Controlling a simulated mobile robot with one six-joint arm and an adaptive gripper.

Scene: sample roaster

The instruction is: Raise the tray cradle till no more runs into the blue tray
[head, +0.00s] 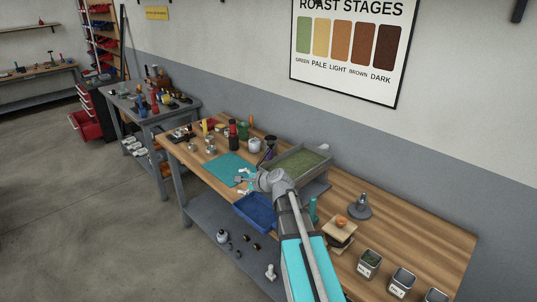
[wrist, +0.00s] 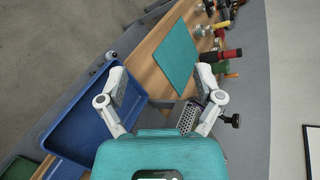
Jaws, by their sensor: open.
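The grey tray cradle (head: 283,166) stands on the wooden bench behind my wrist, with a green load (head: 303,161) spread in it. The blue tray (head: 251,216) sits at the bench's front edge, below and left of the cradle. My wrist hides part of the space between them. The blue tray also fills the left of the wrist view (wrist: 83,125), and its visible floor looks bare. My gripper (wrist: 163,78) is open and empty, its fingers spread above the bench. In the head view it shows small and white near the teal mat. No flow of beans is visible.
A teal mat (head: 228,167) lies left of the gripper, with bottles and jars behind it. A perforated metal part (wrist: 189,115) is close to the right finger. A wooden stand (head: 341,235) and several sample tins (head: 369,263) are on the right.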

